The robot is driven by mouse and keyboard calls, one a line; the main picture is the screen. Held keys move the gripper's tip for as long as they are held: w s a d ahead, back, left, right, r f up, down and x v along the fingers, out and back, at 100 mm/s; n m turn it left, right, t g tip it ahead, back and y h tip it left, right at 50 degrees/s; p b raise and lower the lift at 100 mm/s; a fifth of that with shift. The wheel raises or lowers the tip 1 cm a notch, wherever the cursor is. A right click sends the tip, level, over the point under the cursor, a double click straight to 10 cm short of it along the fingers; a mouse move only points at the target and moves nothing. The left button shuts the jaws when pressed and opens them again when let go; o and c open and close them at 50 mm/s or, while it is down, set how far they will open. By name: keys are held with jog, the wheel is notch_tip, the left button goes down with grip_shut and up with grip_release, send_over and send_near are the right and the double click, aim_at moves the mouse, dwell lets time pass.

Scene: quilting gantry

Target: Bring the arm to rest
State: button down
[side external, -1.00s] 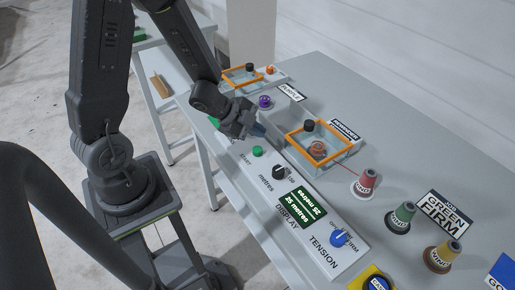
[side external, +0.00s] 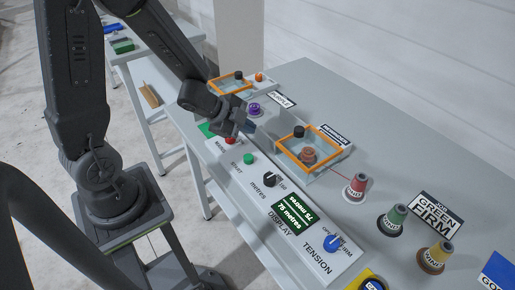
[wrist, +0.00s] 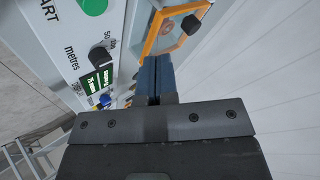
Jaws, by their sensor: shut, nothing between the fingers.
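My gripper (side external: 247,128) hangs above the control panel, left of the larger orange-framed clear box. Its blue fingers are together and hold nothing; they also show in the wrist view (wrist: 155,75). Beneath and in front of it on the panel are a red button (side external: 230,140), a green START button (side external: 249,159) and a black metres knob (side external: 270,180). The green display (side external: 293,214) appears to read 75 metres. The blue tension knob (side external: 331,243) is at the panel's near end. My fingers look clear of the panel and box.
The orange-framed box (side external: 310,138) holds a brown spool; a smaller orange-framed box (side external: 230,86) stands farther back. The table's far right is clear.

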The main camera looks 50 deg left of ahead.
notch_tip(320, 180, up, 11)
jog(key=s+a+n+y, duration=0.1)
jog(key=s+n+y, duration=0.2)
jog(key=n+y, duration=0.35)
jog(key=s+d+r+n+g+h, duration=0.1)
jog(key=s+d+r+n+h, duration=0.1)
jog(key=s, duration=0.4)
jog(key=s+d+r+n+g+h, duration=0.2)
jog(key=s+d+r+n, duration=0.2)
jog(key=s, duration=0.2)
jog(key=shift+d+r, duration=0.15)
jog(key=shift+d, duration=0.25)
jog(key=c, duration=1.8)
grip_release()
jog(key=shift+w+n, duration=0.1)
jog(key=shift+n, duration=0.15)
